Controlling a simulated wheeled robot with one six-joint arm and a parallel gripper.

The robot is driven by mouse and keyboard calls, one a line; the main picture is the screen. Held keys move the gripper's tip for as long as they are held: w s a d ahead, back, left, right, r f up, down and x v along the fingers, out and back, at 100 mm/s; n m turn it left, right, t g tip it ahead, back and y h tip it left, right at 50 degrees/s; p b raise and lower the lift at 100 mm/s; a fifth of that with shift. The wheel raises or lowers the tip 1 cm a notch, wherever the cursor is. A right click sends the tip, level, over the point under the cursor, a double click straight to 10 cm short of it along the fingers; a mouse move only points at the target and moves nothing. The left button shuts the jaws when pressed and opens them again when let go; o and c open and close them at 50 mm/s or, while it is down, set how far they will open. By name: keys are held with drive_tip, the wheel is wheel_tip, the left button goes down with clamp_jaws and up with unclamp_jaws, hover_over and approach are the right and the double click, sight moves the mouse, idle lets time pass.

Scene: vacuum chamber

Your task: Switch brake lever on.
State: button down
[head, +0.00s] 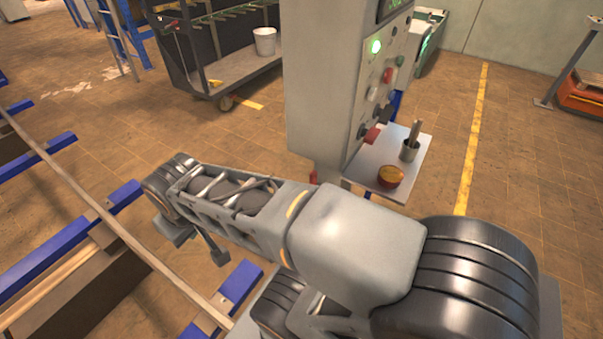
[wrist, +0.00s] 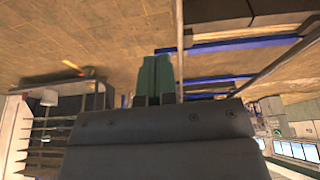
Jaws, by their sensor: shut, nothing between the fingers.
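A grey control cabinet (head: 320,75) stands upright in the middle of the head view. Its narrow side panel carries a lit green light (head: 376,47), a red button (head: 388,75) and several small knobs. A red part (head: 372,134) sticks out low on this panel. I cannot tell which of these parts is the brake lever. In the wrist view my gripper (wrist: 155,80) shows as two greenish fingers side by side, shut and empty. My arm reaches leftward in front of the cabinet in the head view, and its end is away from the panel.
A dark cart (head: 205,85) with a white bucket (head: 264,41) stands behind. Blue-ended rails (head: 60,243) lie at left. Floor right of the yellow line (head: 470,150) is mostly clear.

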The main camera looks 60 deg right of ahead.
drive_tip(key=w+d+f+m+g+h, duration=0.25)
drive_tip(key=w+d+g, duration=0.2)
drive_tip(key=d, duration=0.45)
drive_tip(key=w+d+f+m+g+h, duration=0.2)
drive_tip(key=w+d+m+g+h, duration=0.15)
drive_tip(key=d+g, duration=0.4)
drive_tip(key=d+f+m+g+h, duration=0.2)
drive_tip(key=d+f+g, duration=0.1)
drive_tip(key=d+f, duration=0.3)
drive_tip(key=w+d+f+m+g+h+p, duration=0.1)
drive_tip(key=d+f+m+g, duration=0.2)
drive_tip(key=d+f, duration=0.3)
drive_tip(key=d, duration=0.4)
drive_tip(key=shift+w+d+g+h, duration=0.25)
drive_tip(key=shift+d+g+h, duration=0.1)
drive_tip(key=shift+g+h, duration=0.05)
drive_tip(key=s+a+p+x, duration=0.1)
drive_tip(key=p+x, duration=0.5)
drive_tip(key=x, duration=0.6)
drive_tip(key=shift+s+a, duration=0.5)
drive_tip(key=shift+s, duration=0.15)
